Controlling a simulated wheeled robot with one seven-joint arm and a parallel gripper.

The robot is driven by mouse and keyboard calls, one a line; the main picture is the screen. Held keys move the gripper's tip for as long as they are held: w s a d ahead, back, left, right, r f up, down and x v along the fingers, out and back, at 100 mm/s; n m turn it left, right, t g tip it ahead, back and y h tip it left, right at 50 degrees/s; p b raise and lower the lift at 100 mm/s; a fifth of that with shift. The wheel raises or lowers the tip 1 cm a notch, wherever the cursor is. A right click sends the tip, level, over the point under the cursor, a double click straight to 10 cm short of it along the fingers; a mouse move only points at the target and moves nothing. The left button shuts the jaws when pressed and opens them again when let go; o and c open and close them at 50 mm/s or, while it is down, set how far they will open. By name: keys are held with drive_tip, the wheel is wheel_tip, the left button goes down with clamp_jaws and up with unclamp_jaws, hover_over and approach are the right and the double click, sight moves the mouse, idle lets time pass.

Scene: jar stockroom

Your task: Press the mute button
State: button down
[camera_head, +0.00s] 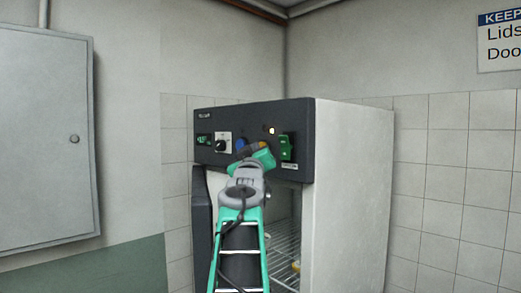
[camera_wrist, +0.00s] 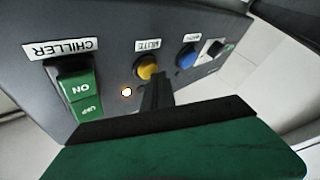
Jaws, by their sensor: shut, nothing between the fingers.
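The mute button is a round yellow button (camera_wrist: 147,70) with a MUTE label (camera_wrist: 148,46) on the dark control panel, seen in the wrist view. My gripper (camera_wrist: 158,88) is shut and empty. Its dark fingers point at the panel, with their tips at the yellow button's lower right edge in the picture. I cannot tell whether they touch it. In the head view my gripper (camera_head: 262,148) is in front of the panel (camera_head: 255,112) and largely covers the button there.
A lit amber lamp (camera_wrist: 127,92) and a green CHILLER rocker switch (camera_wrist: 77,90) are left of the button in the wrist view. A blue button (camera_wrist: 187,57) is right of it. The white chiller cabinet (camera_head: 350,190) has an open front with wire shelves (camera_head: 285,255).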

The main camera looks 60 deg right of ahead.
drive_tip(key=shift+w+a+b, duration=0.15)
drive_tip(key=shift+a+b, duration=0.15)
drive_tip(key=shift+a, duration=0.3)
drive_tip(key=a+b, duration=0.1)
drive_tip(key=a, duration=0.1)
drive_tip(key=w+a+b, duration=0.1)
drive_tip(key=a, duration=0.2)
drive_tip(key=shift+b, duration=0.35)
drive_tip(key=shift+d, duration=0.1)
